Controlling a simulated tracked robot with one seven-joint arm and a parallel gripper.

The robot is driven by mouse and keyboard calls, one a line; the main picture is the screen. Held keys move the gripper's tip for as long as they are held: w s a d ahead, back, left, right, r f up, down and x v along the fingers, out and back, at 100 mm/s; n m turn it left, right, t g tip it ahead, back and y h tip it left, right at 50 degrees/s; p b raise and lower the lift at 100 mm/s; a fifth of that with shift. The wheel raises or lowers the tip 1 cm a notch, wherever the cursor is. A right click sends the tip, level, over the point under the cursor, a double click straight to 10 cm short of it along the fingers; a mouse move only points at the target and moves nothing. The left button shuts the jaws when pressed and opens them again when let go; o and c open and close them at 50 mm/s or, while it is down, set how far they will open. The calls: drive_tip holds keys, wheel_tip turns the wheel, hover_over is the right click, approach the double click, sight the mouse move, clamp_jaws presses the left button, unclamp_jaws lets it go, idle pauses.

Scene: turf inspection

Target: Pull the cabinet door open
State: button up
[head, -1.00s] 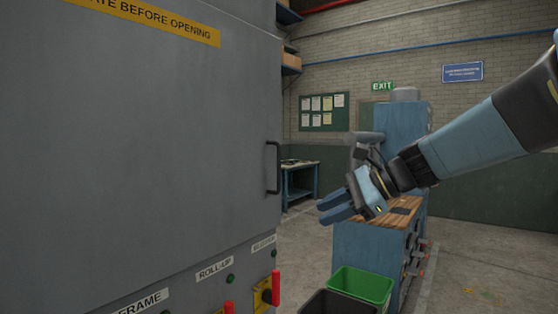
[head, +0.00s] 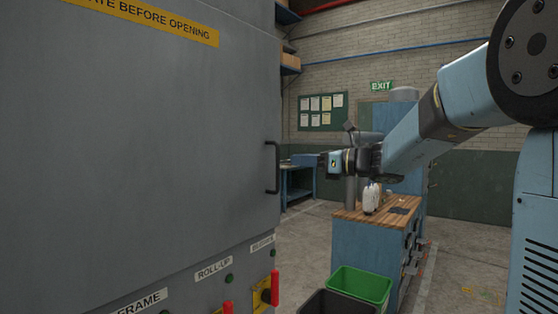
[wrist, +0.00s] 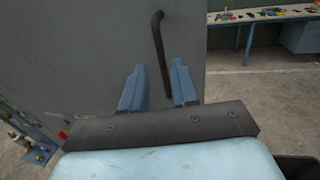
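The grey cabinet door (head: 150,150) fills the left of the head view and appears shut. Its black vertical bar handle (head: 277,167) is near the door's right edge. In the wrist view the handle (wrist: 158,40) stands ahead, its lower end showing between my two blue fingers. My gripper (head: 300,160) points left at the handle, its fingertips just right of it in the head view. In the wrist view my gripper (wrist: 158,80) has its fingers spread, one on each side of the handle's line. I cannot tell whether the handle's bar is within their reach.
Red-handled switches (head: 275,288) line the panel below the door. A green bin (head: 362,285) and a black bin (head: 338,303) stand on the floor at lower centre. A wood-topped blue bench (head: 365,240) with white bottles (head: 371,197) stands behind. A workbench (wrist: 265,20) is at the back.

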drive_tip(key=x, duration=0.7)
drive_tip(key=shift+w+a, duration=0.1)
drive_tip(key=shift+a, duration=0.2)
drive_tip(key=shift+c, duration=0.2)
clamp_jaws()
